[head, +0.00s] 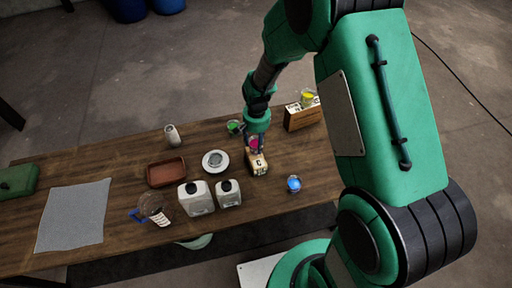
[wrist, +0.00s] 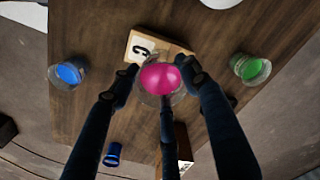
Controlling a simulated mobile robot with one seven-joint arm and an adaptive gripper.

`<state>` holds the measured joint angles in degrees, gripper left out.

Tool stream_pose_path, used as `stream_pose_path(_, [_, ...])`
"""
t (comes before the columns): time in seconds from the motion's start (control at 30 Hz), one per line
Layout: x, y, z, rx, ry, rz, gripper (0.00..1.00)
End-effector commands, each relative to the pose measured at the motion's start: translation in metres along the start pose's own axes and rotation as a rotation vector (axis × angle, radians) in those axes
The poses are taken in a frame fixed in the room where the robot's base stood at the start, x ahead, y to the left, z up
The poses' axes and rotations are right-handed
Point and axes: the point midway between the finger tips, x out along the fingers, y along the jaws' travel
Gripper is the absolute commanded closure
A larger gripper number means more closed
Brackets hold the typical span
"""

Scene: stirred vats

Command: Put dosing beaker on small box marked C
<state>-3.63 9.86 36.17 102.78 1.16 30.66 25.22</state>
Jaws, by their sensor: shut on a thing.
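My gripper (wrist: 162,82) is shut on a clear beaker with pink contents (wrist: 160,76), taken to be the dosing beaker. The pink contents (head: 254,143) also show in the head view, partly hidden by my gripper. The small box marked C (head: 258,164) is right below it on the table, its C label facing the front. In the wrist view the beaker overlaps the edge of box C (wrist: 143,47). I cannot tell whether the beaker touches the box.
A blue beaker (head: 293,184) stands right of box C and a green one (head: 234,127) behind it, left. A wooden box (head: 301,118) bears a yellow beaker (head: 308,97). A round white dish (head: 215,161) and white jugs (head: 196,198) stand left on the table.

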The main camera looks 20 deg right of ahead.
Motion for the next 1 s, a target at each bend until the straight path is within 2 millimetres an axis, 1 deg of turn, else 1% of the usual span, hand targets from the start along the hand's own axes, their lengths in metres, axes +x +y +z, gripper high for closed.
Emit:
stream_pose_path(0.17, [0.006, 0.0, 0.0, 0.0, -0.001, 0.0, 0.85])
stream_pose_path(0.33, [0.025, 0.001, 0.001, 0.0, -0.002, 0.001, 0.85])
stream_pose_path(0.47, [0.034, 0.001, 0.001, 0.0, -0.001, 0.001, 0.85])
stream_pose_path(0.77, [0.035, 0.001, 0.0, 0.0, 0.0, 0.0, 0.85])
stream_pose_path(0.93, [0.039, 0.001, 0.001, 0.0, 0.0, 0.0, 0.85])
stream_pose_path(0.97, [0.038, 0.001, 0.001, 0.0, -0.001, 0.0, 0.48])
stream_pose_path(1.0, [0.038, 0.001, 0.001, 0.0, -0.001, 0.0, 0.4])
